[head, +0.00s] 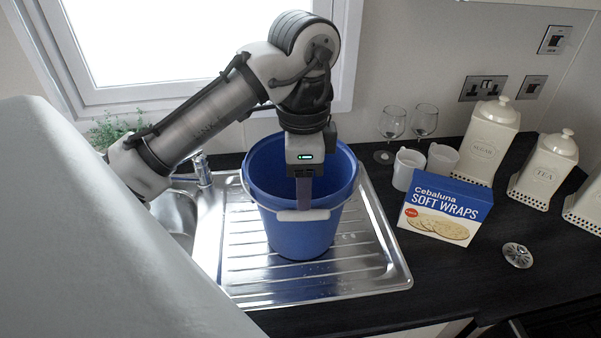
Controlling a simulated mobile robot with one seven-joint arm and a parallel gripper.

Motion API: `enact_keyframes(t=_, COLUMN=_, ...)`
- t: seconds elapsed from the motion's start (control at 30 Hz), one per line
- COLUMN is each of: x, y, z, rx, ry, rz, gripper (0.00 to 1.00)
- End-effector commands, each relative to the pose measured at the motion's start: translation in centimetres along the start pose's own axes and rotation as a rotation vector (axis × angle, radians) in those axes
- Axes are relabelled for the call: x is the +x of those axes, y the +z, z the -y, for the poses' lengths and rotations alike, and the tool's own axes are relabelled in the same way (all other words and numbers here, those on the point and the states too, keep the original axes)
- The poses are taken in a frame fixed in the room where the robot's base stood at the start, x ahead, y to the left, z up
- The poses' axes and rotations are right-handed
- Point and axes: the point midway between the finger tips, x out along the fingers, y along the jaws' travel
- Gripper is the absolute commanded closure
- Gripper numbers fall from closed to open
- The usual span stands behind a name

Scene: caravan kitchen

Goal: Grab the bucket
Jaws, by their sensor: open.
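A blue bucket (296,236) stands upright on the ribbed steel drainer (375,262) of the sink. Its pale handle grip (303,215) hangs against the near side of the rim. My gripper (304,203) points straight down over the near part of the bucket, with its lower end in front of the blue inside and close above the handle grip. The jaws are open. I cannot tell from this view whether a finger touches the handle or the rim.
Right of the drainer stand a Soft Wraps box (443,212), two white mugs (408,167), two glasses (392,123) and cream canisters (489,140). A tap (203,168) and plant (112,131) are at left. The front right worktop (470,280) is mostly clear.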

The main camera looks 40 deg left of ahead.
Motion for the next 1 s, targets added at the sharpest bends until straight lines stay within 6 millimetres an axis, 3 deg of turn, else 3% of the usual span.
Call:
enact_keyframes(t=0.53, x=5.1, y=-0.1, z=-0.6, rx=-0.002, ry=-0.001, rz=0.001, gripper=0.49)
enact_keyframes(t=0.87, x=5.2, y=-0.1, z=-0.6, rx=-0.002, ry=-0.001, rz=-0.001, gripper=0.49)
enact_keyframes(t=1.0, x=5.2, y=-0.1, z=-0.6, rx=-0.002, ry=-0.001, rz=-0.001, gripper=0.68)
